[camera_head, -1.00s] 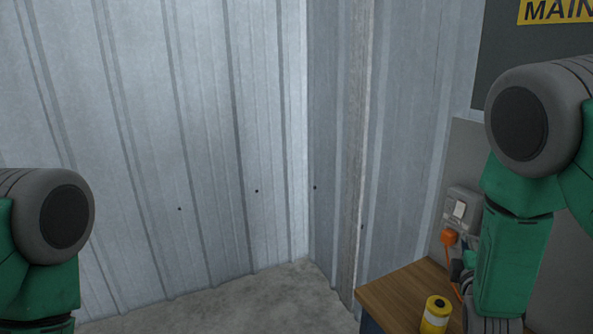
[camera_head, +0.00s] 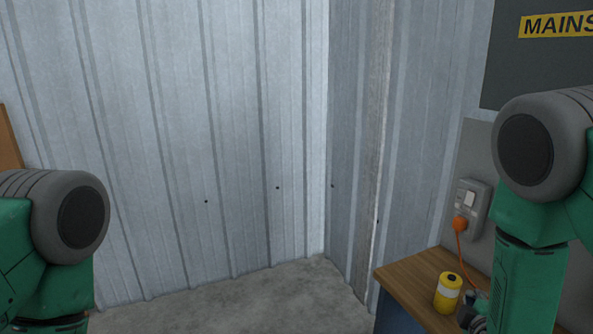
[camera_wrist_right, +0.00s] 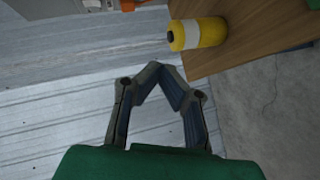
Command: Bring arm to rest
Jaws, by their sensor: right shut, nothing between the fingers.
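My right arm (camera_head: 530,190) hangs down at the right of the head view, green with a grey joint. Its gripper (camera_head: 472,312) shows partly at the bottom, dark and beside a yellow canister with a white band (camera_head: 448,292). In the right wrist view the gripper's fingers (camera_wrist_right: 167,78) are closed together at the tips with nothing between them. The canister (camera_wrist_right: 198,34) lies just beyond and to the right of the fingertips there, apart from them. My left arm (camera_head: 70,220) shows only its joint and upper links at the left edge; its gripper is out of view.
The wooden table (camera_head: 405,275) holds the canister at lower right. A wall socket (camera_head: 470,205) with an orange plug and cord (camera_head: 459,224) is above it. Corrugated metal walls (camera_head: 240,130) meet in a corner. Bare concrete floor (camera_head: 260,300) lies in front.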

